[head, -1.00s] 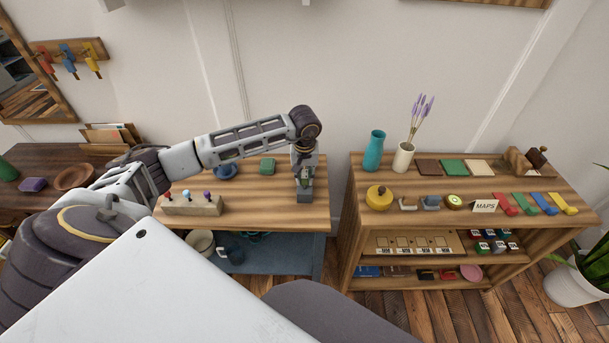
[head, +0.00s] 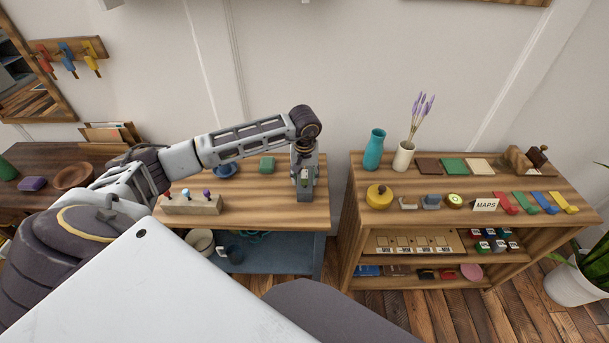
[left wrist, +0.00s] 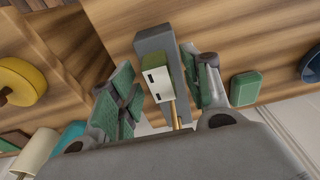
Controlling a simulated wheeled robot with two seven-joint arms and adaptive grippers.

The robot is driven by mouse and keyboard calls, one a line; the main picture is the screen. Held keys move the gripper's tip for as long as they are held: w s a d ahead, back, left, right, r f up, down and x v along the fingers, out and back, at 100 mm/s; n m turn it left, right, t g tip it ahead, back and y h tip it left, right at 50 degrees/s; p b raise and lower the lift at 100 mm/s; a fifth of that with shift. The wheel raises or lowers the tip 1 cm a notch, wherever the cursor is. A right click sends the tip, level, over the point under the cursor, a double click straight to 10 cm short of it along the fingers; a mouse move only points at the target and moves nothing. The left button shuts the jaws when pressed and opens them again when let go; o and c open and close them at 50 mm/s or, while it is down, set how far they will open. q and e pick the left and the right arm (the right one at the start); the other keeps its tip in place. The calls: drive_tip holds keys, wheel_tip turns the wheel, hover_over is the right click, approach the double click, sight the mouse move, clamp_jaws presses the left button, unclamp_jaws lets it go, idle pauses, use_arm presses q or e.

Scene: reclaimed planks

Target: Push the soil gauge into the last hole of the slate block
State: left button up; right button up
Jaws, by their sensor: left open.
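The slate block (head: 305,196) is a grey block near the right end of the middle bench. It also shows in the left wrist view (left wrist: 152,40) as a long grey bar. My left gripper (head: 304,178) points down just above the block. In the left wrist view its two green-padded fingers (left wrist: 165,90) are open, one on each side of the soil gauge. The soil gauge (left wrist: 158,83) has a pale face with dark marks, a green side and a thin tan rod. It overlaps the block there; how deep it sits, and the holes, I cannot tell. My right gripper is out of view.
A wooden block (head: 190,207) with red, blue and purple-topped pieces stands at the bench's left front. A green block (head: 267,165) and a blue bowl (head: 225,170) lie behind it. A gap separates this bench from the right shelf (head: 400,219).

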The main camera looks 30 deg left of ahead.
use_arm(q)
drive_tip(key=shift+r, duration=0.85)
drive_tip(key=shift+s+d+r, duration=0.1)
drive_tip(key=shift+s+r, duration=0.1)
drive_tip(key=shift+r, duration=1.35)
drive_tip(key=shift+s+d+r, duration=0.1)
drive_tip(key=shift+s+r, duration=0.05)
drive_tip(key=shift+r, duration=1.4)
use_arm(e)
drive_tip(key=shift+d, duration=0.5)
use_arm(q)
drive_tip(key=shift+r, duration=0.2)
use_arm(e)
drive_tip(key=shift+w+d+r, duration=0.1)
use_arm(q)
drive_tip(key=shift+r+p, duration=0.5)
drive_tip(key=shift+r, duration=0.25)
wheel_tip(320, 180, up, 3)
drive_tip(key=shift+r+p, duration=0.1)
drive_tip(key=shift+p, duration=0.7)
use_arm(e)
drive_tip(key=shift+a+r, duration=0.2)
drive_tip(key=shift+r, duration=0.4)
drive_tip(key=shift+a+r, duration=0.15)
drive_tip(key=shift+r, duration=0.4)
